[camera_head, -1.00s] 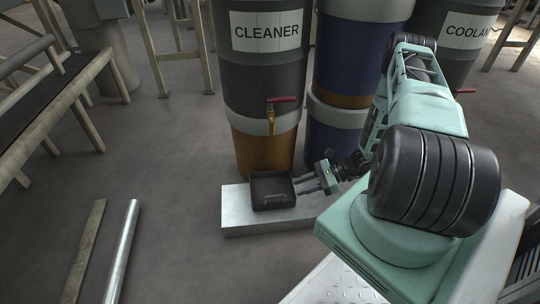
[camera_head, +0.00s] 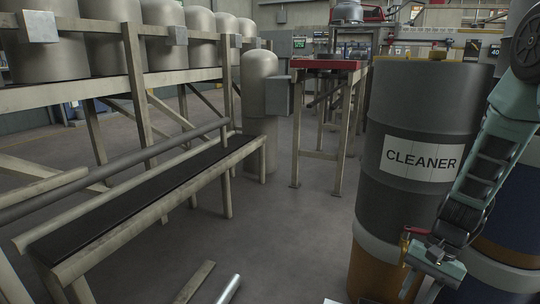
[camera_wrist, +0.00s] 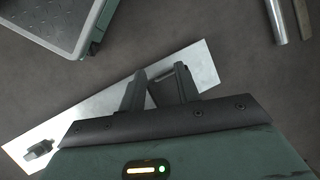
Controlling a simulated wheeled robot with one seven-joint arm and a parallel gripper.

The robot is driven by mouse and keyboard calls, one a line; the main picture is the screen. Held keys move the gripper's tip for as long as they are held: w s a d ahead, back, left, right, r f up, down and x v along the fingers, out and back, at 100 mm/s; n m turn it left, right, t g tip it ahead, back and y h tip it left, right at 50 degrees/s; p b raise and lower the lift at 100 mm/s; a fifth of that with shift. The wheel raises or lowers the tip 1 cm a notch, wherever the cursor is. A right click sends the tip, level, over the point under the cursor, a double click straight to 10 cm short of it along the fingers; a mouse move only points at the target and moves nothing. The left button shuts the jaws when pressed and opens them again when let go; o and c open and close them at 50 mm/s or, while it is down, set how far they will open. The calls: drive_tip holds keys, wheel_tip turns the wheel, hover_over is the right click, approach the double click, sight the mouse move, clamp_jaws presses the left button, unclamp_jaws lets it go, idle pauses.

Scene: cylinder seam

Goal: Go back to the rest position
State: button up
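My gripper (camera_head: 428,288) shows at the lower right of the head view, in front of the cleaner drum (camera_head: 408,110), pointing down. In the wrist view my gripper (camera_wrist: 160,78) has its two fingers apart, with a dark patch between them that I cannot make out clearly. Below it lies the silver plate (camera_wrist: 85,112) on the floor. The black tray seen earlier on that plate is out of the head view now. The drum's red valve handle (camera_head: 417,231) is just beside my wrist.
A blue drum (camera_head: 512,210) stands behind my arm at the right. A long bench with a dark top (camera_head: 130,190) runs along the left. A red-topped stand (camera_head: 328,65) is farther back. A metal bar (camera_head: 229,290) lies on the floor; open floor (camera_head: 280,225) is in the middle.

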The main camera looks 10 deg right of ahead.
drive_tip(key=a+r+n+t+h+p, duration=0.1)
drive_tip(key=a+r+n+t+h, duration=0.1)
drive_tip(key=a+r+n, duration=0.4)
drive_tip(key=a+r+n+t+h, duration=0.3)
drive_tip(key=r+n, duration=0.1)
drive_tip(key=r, duration=0.4)
drive_tip(key=s+a+r+n+g+y+p, duration=0.1)
drive_tip(key=s+a+r+n+g+p, duration=0.2)
drive_tip(key=s+a+r+n+p, duration=0.8)
drive_tip(key=s+a+r+m+p, duration=0.1)
drive_tip(key=a+r+m+p, duration=0.1)
drive_tip(key=r+p, duration=1.6)
drive_tip(key=s+a+r+m+p, duration=0.1)
drive_tip(key=a+r+m+p, duration=0.1)
drive_tip(key=r+p, duration=1.6)
wheel_tip(320, 180, up, 2)
drive_tip(key=shift+s+a+r, duration=0.25)
drive_tip(key=shift+s+a, duration=0.15)
drive_tip(key=shift+a, duration=0.45)
